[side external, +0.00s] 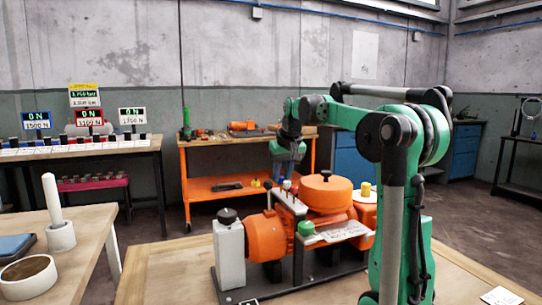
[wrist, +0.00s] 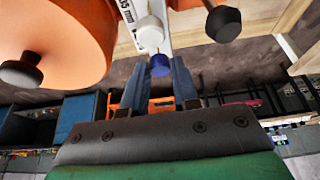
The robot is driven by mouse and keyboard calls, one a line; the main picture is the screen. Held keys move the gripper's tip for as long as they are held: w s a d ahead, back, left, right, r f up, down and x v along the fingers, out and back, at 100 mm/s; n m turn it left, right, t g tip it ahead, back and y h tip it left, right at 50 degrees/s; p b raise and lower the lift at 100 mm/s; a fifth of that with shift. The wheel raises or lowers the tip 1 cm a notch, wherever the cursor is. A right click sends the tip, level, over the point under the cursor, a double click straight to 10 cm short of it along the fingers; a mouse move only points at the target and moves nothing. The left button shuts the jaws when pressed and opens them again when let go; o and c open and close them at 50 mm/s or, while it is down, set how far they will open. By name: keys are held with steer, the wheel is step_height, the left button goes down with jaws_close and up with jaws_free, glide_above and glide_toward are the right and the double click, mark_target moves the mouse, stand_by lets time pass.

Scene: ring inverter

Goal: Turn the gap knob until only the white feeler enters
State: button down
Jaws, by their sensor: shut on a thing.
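In the wrist view, my gripper (wrist: 165,75) has its two blue-grey fingers on either side of a small blue cap (wrist: 160,65) and is shut on it. The cap is at the end of a white bar (wrist: 155,10) marked "35 mm"; a white rounded piece (wrist: 150,32) sits just beyond it. A black knob (wrist: 223,23) stands to the right. I cannot tell which knob sets the gap, and no feeler entering a gap is discernible.
A white post with a dark knob (side external: 229,240) stands left of the orange machine on the same dark base. A yellow-topped cylinder (side external: 366,189) stands to its right. A side table (side external: 85,228) holds a white rod and a round dish. An orange bench (side external: 225,185) stands behind.

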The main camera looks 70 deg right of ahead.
steer(key=shift+r, duration=0.25)
steer(key=c, duration=0.7)
jaws_free()
steer(key=shift+o, duration=0.2)
steer(key=shift+v, duration=2.8)
steer(key=w+a+f+n+t+y, duration=0.1)
steer(key=w+a+f+n, duration=0.15)
steer(key=a, duration=0.55)
steer(key=w+a+f+n+t, duration=0.1)
steer(key=w+a+f+n, duration=0.2)
steer(key=a, duration=0.4)
steer(key=s+a+f+n+t+y, duration=0.2)
steer(key=s+a+f+n, duration=0.1)
steer(key=a+f, duration=0.7)
steer(key=a, duration=0.3)
steer(key=shift+s, duration=0.3)
